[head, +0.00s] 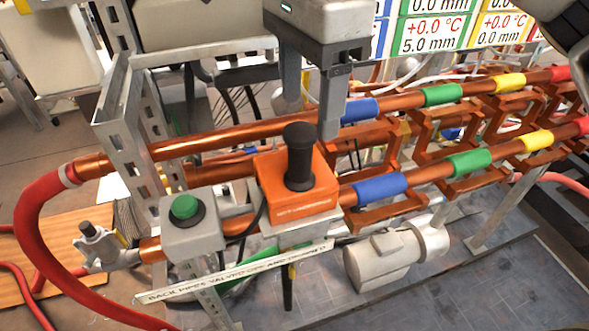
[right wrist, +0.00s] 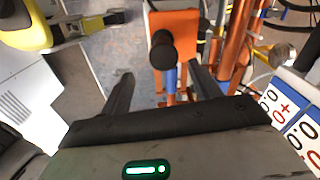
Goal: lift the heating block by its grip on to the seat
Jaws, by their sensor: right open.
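I cannot tell which part is the seat. My left gripper is not in view.
Two copper pipes with blue (head: 380,188), green (head: 468,163), yellow and red bands run right. A green button box (head: 190,225) and steel post (head: 122,130) stand left of the block. A labelled strip (head: 235,272) lies in front. Readout panels (head: 430,30) stand behind.

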